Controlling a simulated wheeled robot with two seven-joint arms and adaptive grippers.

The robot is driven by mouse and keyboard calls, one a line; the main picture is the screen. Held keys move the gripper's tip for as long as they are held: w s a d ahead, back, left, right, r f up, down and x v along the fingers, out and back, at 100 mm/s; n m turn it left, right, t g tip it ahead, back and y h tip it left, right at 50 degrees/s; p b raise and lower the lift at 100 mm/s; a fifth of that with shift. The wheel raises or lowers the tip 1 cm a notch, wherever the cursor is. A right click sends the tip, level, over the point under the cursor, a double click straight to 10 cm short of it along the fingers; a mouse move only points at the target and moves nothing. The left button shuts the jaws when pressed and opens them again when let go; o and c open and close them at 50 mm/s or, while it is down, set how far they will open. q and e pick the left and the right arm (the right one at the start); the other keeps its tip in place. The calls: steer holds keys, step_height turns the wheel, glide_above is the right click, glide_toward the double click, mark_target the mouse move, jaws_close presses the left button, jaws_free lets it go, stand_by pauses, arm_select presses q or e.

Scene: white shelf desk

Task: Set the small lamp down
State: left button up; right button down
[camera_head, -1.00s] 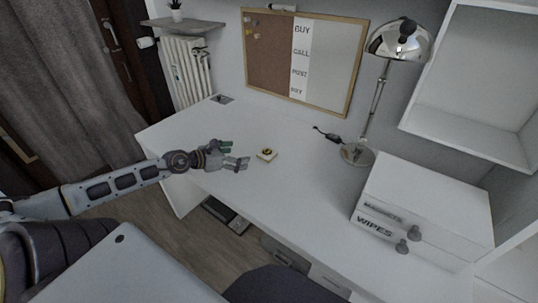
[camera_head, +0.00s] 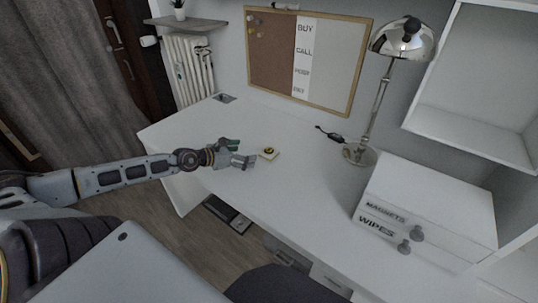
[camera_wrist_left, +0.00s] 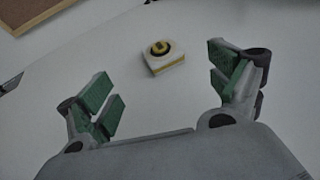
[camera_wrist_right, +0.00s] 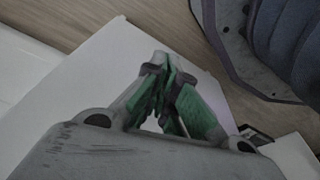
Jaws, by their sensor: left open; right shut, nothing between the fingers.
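A small square white-and-yellow block (camera_head: 269,153) with a black disc on top lies flat on the white desk; I cannot tell if it is the small lamp. It also shows in the left wrist view (camera_wrist_left: 163,57), ahead of and between the spread fingers, apart from them. My left gripper (camera_head: 244,152) is open and empty, over the front edge of the desk, just left of the block. My right gripper (camera_wrist_right: 168,85) is shut and empty; it shows only in the right wrist view. A tall chrome desk lamp (camera_head: 380,95) stands upright at the back of the desk.
A white drawer box (camera_head: 430,205) labelled MAGNETS and WIPES stands on the desk's right. A black cable switch (camera_head: 333,136) lies near the lamp base. A cork-and-white board (camera_head: 272,60) is behind. The middle of the desk (camera_head: 300,180) is clear.

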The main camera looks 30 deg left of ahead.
mark_target(268, 150)
arm_select(q)
steer(key=shift+w+d+f, duration=0.1)
steer(key=shift+w+d, duration=0.05)
steer(key=shift+w, duration=0.2)
steer(key=shift+w+d, duration=0.15)
steer(key=shift+w, duration=0.05)
steer(key=shift+w+d+f+p, duration=0.2)
steer(key=shift+w+p, duration=0.1)
steer(key=shift+p, duration=0.1)
steer(key=shift+w+f+p, duration=0.15)
steer(key=shift+w+p, duration=0.15)
steer(key=shift+w, duration=0.05)
steer(key=shift+w+f+p, duration=0.1)
steer(key=shift+w+p, duration=0.2)
steer(key=shift+w+a+f+p, duration=0.15)
steer(key=shift+w+f+p, duration=0.05)
steer(key=shift+w+p, duration=0.1)
steer(key=shift+w, duration=0.1)
steer(key=shift+w+f+p, duration=0.15)
steer(key=shift+w+p, duration=0.1)
steer(key=shift+p, duration=0.1)
steer(key=shift+w+d+f+p, duration=0.25)
steer(key=shift+w+d+p, duration=0.15)
steer(key=shift+w+d, duration=0.2)
arm_select(e)
steer(key=s+d+f, duration=0.5)
steer(key=f, duration=0.2)
steer(key=shift+f+t, duration=0.25)
steer(key=shift+t, duration=0.05)
